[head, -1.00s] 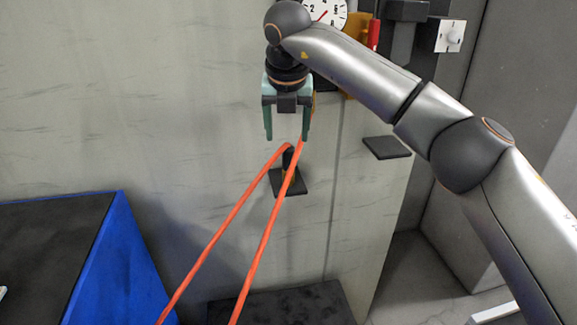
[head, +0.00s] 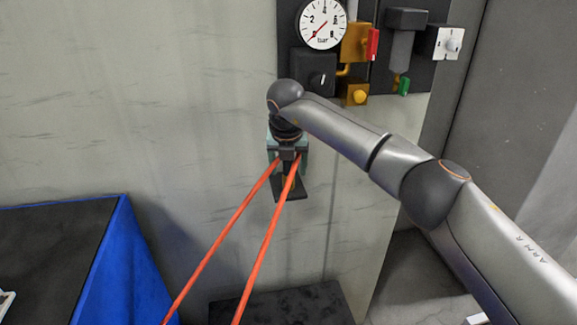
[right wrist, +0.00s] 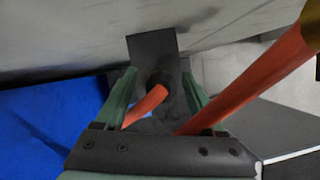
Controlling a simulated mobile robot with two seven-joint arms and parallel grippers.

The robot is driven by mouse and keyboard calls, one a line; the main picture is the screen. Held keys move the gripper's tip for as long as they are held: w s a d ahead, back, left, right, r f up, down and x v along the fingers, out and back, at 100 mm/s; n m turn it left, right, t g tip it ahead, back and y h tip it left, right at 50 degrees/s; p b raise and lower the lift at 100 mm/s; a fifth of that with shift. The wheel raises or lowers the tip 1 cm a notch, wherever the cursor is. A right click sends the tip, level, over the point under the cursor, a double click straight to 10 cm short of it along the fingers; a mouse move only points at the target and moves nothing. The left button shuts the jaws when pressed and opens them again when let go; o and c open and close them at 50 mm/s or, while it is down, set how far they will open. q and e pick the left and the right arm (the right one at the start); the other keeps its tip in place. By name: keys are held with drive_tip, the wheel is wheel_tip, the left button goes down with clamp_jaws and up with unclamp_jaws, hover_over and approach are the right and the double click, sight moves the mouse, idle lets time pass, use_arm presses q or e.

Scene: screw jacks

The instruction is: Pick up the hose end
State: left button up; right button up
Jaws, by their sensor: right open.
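The orange-red hose shows as two strands in the head view (head: 222,234), rising from the lower left to my right gripper (head: 288,166) in front of the wall. In the right wrist view, my right gripper (right wrist: 160,76) is open. One hose strand (right wrist: 150,102) shows between its teal fingers, meeting a dark round part on a dark bracket (right wrist: 152,50). The other strand (right wrist: 255,85) runs past the right finger to a yellowish piece at the upper right, cut off by the frame. The bracket (head: 293,191) is partly hidden behind the gripper in the head view. My left gripper is out of view.
A panel above carries a pressure gauge (head: 322,24), a red-handled valve (head: 371,44), a yellow knob (head: 359,97) and a green-tipped part (head: 404,86). A blue-sided bench (head: 120,265) stands at the lower left. A dark block (head: 285,304) lies below the bracket.

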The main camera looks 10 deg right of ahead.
drive_tip(key=shift+f, duration=0.15)
clamp_jaws()
idle(0.4)
